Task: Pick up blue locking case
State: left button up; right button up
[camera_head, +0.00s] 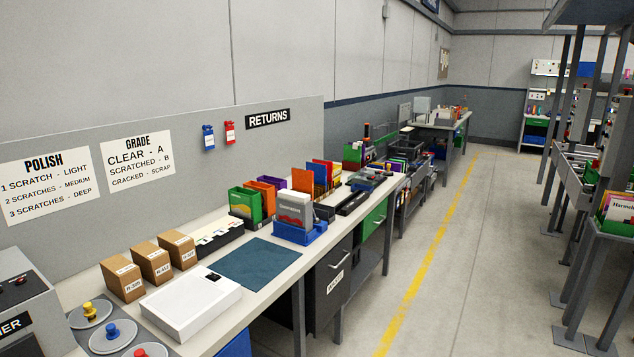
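I cannot tell for sure which thing is the blue locking case. A small blue item (208,138) hangs on the grey back panel, left of the RETURNS sign, beside a similar red one (230,132). A blue holder (299,231) stands on the workbench behind the dark blue mat, with an upright grey and white case-like item (295,207) in it. A larger blue box (236,345) shows partly under the bench, mostly hidden by it. Neither of my grippers is in the head view.
The long workbench (262,292) holds a white flat box (191,302), brown cartons (153,262), a blue mat (255,263) and coloured sleeves (245,204). A grey machine (28,307) stands front left. Racks (590,200) line the right. The aisle floor (470,250) between is clear.

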aim_at(320, 169)
jog(key=i+l, duration=0.75)
jog(key=i+l+u, duration=0.15)
jog(key=i+l, duration=1.25)
jog(key=l, duration=0.25)
